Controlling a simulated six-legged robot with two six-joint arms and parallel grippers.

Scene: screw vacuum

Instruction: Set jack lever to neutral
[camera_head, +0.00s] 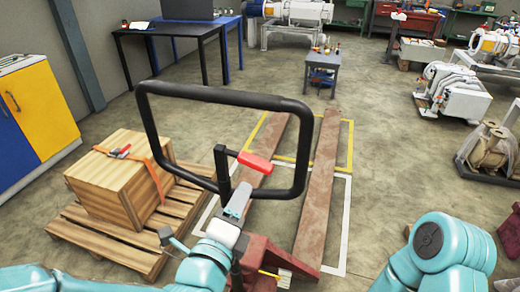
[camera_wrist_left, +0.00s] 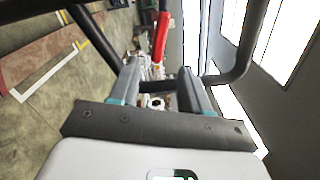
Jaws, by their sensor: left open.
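The pallet jack's lever has a red grip (camera_head: 256,162) inside the black loop handle (camera_head: 146,140). The grip also shows in the left wrist view (camera_wrist_left: 161,35), beyond the fingertips. My left gripper (camera_head: 238,198) is just below the lever, near the lower bar of the handle. In the left wrist view its two grey fingers (camera_wrist_left: 158,82) are apart, with nothing clearly held between them. Whether a finger touches the handle bar cannot be told. Part of my right arm shows at lower right in the head view, but its gripper is out of view.
The jack's rusty forks (camera_head: 318,190) extend away over floor markings. A wooden crate (camera_head: 108,188) sits on a pallet (camera_head: 95,238) at left. A blue and yellow cabinet (camera_head: 40,110) stands farther left. Pumps (camera_head: 452,90) stand at right.

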